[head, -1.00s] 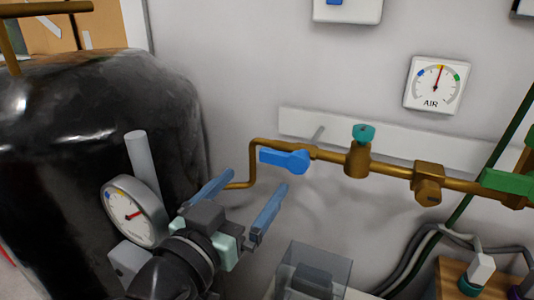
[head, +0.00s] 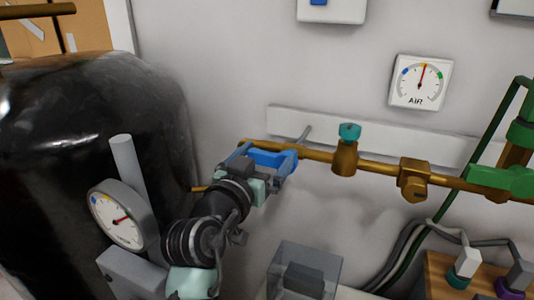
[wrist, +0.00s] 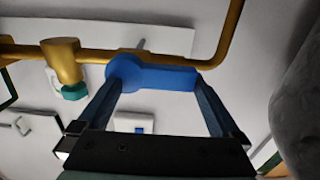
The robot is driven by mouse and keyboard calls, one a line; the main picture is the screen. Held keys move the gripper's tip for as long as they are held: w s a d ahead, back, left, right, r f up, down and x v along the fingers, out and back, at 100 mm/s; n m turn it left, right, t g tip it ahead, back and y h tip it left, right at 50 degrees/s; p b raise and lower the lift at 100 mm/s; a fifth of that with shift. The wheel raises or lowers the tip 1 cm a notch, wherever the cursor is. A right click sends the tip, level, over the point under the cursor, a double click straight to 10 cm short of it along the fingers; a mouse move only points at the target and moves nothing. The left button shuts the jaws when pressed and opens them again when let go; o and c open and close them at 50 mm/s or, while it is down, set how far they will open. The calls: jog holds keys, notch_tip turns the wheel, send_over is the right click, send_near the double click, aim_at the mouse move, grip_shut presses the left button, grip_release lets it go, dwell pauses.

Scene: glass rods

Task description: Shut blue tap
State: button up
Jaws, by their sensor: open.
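The blue tap (head: 270,157) is a lever handle on the brass pipe (head: 318,155) along the wall. In the head view the handle points left, along the pipe. My gripper (head: 262,160) is open, with its fingers at the handle and partly covering it. In the wrist view the blue tap (wrist: 155,76) lies crosswise at the fingertips of my gripper (wrist: 158,82). Its round hub is near the left finger and its lever end near the right finger. I cannot tell whether the fingers touch it.
A teal-knobbed valve (head: 348,134) and a brass fitting (head: 413,180) are farther right on the pipe, then a green valve (head: 500,180). A black tank (head: 90,130) and a dial gauge (head: 120,215) stand left. A clear box (head: 303,270) is below.

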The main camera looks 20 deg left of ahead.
jog(key=shift+w, duration=0.1)
grip_shut()
dwell(0.5)
jog(key=n, duration=0.1)
jog(key=f+n+p, duration=0.1)
jog(key=n, duration=0.1)
jog(key=shift+n+p, duration=0.3)
jog(key=n, duration=0.1)
jog(key=f+n+p, duration=0.1)
jog(key=n, duration=0.1)
jog(key=n+p, duration=0.1)
jog(key=n, duration=0.1)
jog(key=shift+d+f, duration=0.3)
jog(key=shift+f, duration=0.1)
jog(key=n+p, duration=0.2)
jog(key=n, duration=0.1)
jog(key=d+f+n+p, duration=0.1)
jog(key=n, duration=0.2)
jog(key=d+f+n+p, duration=0.1)
jog(key=n+p, duration=0.1)
jog(key=n, duration=0.1)
jog(key=shift+d+p, duration=0.1)
jog(key=shift+p, duration=0.2)
jog(key=shift+n, duration=0.3)
